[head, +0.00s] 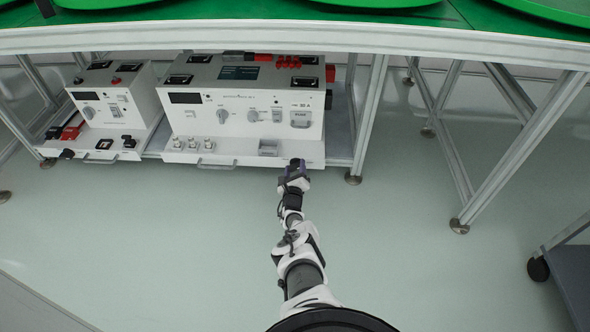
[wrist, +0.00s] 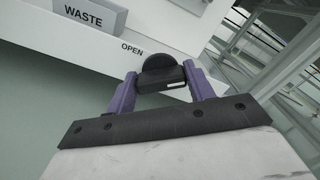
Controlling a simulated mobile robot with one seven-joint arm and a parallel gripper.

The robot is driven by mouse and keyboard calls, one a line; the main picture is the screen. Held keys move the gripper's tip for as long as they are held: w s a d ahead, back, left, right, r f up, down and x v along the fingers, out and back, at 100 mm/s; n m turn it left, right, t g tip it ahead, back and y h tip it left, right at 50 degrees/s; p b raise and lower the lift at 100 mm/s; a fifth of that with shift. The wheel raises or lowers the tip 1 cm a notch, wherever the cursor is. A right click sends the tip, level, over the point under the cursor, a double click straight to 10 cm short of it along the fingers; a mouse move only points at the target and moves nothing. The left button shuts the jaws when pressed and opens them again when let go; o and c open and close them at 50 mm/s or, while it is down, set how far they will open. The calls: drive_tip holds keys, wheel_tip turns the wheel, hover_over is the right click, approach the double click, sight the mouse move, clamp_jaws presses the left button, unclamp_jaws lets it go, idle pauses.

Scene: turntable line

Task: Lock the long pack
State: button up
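The long pack (head: 262,101) is the wide white box with dials and a display, on the low shelf under the table. A black knob (wrist: 158,72) with a dark bar across it sits at the right end of its front ledge, beside the word OPEN in the wrist view. My gripper (wrist: 160,78) has its two purple fingers on either side of this knob, seemingly touching the bar's ends. In the head view my gripper (head: 296,165) is at the ledge's right front corner and hides the knob.
A smaller white pack (head: 100,85) stands to the left, with its own black knob (head: 67,153). A box marked WASTE (wrist: 90,14) is on the ledge near my gripper. A table leg (head: 370,115) stands to the right. The floor in front is clear.

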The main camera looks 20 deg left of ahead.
drive_tip(key=shift+c, duration=1.4)
drive_tip(key=shift+m, duration=0.3)
drive_tip(key=m, duration=0.2)
drive_tip(key=shift+d+m, duration=0.15)
drive_tip(key=shift+m, duration=0.15)
drive_tip(key=shift+m+b, duration=0.65)
drive_tip(key=shift+m, duration=1.45)
drive_tip(key=o, duration=1)
